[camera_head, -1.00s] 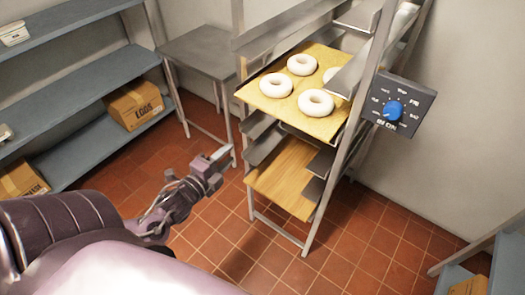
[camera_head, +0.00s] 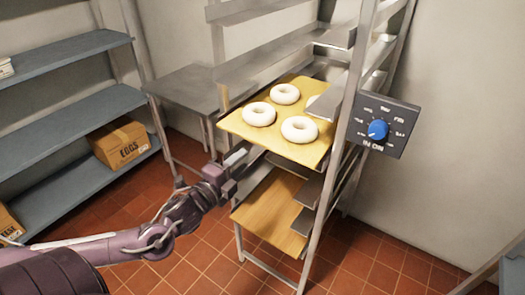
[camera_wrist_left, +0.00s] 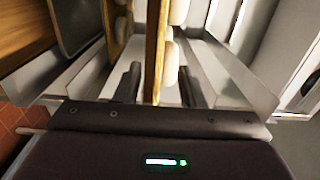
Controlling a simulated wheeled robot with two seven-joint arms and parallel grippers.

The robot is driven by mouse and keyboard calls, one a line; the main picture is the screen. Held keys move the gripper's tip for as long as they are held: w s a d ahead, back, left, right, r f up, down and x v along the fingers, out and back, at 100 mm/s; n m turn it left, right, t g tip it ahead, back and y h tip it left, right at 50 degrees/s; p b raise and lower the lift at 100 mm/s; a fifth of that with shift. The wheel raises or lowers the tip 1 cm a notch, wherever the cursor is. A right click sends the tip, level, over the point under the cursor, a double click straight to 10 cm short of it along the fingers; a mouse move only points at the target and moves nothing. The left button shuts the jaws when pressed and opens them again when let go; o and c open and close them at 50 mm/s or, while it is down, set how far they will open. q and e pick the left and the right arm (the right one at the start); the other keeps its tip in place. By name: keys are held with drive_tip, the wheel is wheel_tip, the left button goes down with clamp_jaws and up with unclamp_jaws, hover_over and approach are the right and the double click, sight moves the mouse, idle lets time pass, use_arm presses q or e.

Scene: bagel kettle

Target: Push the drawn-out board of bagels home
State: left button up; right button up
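The drawn-out board (camera_head: 262,139) is yellow wood, holds several white ring-shaped bagels (camera_head: 299,128), and sticks out of the front of the metal rack. My left gripper (camera_head: 235,158) is at the board's front edge in the head view. In the left wrist view the gripper's two dark fingers (camera_wrist_left: 158,86) stand apart, with the edge of a board (camera_wrist_left: 154,50) between them and a gap on each side. White bagels (camera_wrist_left: 170,66) show beside that board. My right gripper is in neither view.
A lower wooden board (camera_head: 268,210) sits in the same rack (camera_head: 345,130). A control box with a blue knob (camera_head: 388,124) is to the right of the rack's post.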

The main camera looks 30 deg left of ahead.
sight(260, 145)
use_arm(q)
drive_tip(key=shift+w+d+b, duration=0.15)
drive_tip(key=shift+w+b, duration=1)
drive_tip(key=shift+w, duration=0.65)
drive_tip(key=shift+w+d+b, duration=0.15)
drive_tip(key=shift+w+b, duration=1.05)
drive_tip(key=shift+w, duration=0.55)
drive_tip(key=shift+w+d+b, duration=0.15)
drive_tip(key=shift+w+b, duration=1)
drive_tip(key=shift+w, duration=0.65)
clamp_jaws()
drive_tip(key=shift+w, duration=0.1)
